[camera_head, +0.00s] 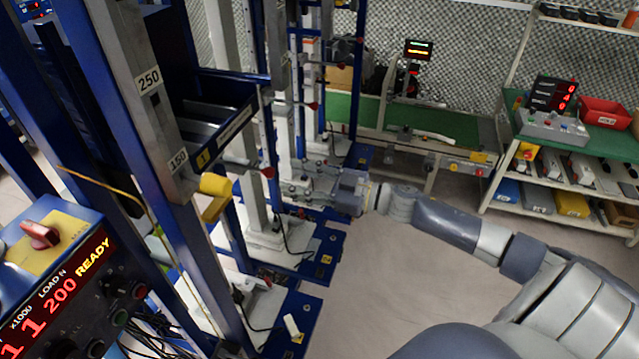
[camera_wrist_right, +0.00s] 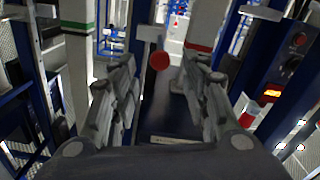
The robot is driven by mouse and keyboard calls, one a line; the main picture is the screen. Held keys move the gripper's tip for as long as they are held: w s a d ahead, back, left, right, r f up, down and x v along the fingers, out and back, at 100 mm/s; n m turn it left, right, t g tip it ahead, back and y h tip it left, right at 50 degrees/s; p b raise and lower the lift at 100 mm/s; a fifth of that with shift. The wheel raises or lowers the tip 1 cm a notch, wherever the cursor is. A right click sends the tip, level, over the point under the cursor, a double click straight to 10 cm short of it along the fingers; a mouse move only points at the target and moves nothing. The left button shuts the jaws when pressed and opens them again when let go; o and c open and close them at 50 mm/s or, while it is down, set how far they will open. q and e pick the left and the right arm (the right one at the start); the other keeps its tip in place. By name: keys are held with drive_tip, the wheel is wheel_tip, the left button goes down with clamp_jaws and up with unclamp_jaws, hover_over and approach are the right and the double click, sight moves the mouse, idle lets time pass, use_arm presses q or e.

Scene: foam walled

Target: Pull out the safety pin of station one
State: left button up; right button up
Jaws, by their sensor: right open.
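A red ball knob (camera_head: 267,172), which looks like the safety pin's handle, sticks out from the nearest blue press frame beside the plate marked 1 (camera_head: 203,158). My right gripper (camera_head: 287,181) is open and empty, just right of this knob and pointing at the frame. In the right wrist view, the red knob (camera_wrist_right: 159,60) shows between the open fingers (camera_wrist_right: 157,72), near the fingertips, touching neither. My left gripper is not in view.
Similar frames with red knobs (camera_head: 313,106) stand behind. A control box (camera_head: 60,270) reading READY is at the lower left. A yellow part (camera_head: 214,190) juts from the near post. A shelf rack (camera_head: 560,160) stands at right. The grey floor (camera_head: 400,270) is clear.

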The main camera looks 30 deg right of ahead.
drive_tip(key=shift+v, duration=2.55)
drive_tip(key=s+d+f+m+h, duration=0.2)
drive_tip(key=d+f+h, duration=0.1)
drive_tip(key=f, duration=0.6)
drive_tip(key=s+d+f+m+h, duration=0.1)
drive_tip(key=d+f+m+h, duration=0.25)
drive_tip(key=f, duration=0.65)
drive_tip(key=s+d+f+m+h, duration=0.2)
drive_tip(key=d+f+h, duration=0.15)
drive_tip(key=f, duration=0.55)
drive_tip(key=s+f+g+h, duration=0.1)
drive_tip(key=s+f+g, duration=0.3)
drive_tip(key=s+f, duration=0.5)
drive_tip(key=s+a+f+m+g, duration=0.1)
drive_tip(key=s+a+f+g, duration=0.4)
drive_tip(key=s+f, duration=0.8)
drive_tip(key=s+a+f+g, duration=0.2)
drive_tip(key=s+a+f, duration=0.2)
drive_tip(key=s+a, duration=0.3)
drive_tip(key=s+a+f+g, duration=0.2)
drive_tip(key=s+a+f, duration=0.3)
drive_tip(key=s, duration=0.5)
drive_tip(key=shift+s+a+f, duration=0.25)
drive_tip(key=shift+a, duration=0.8)
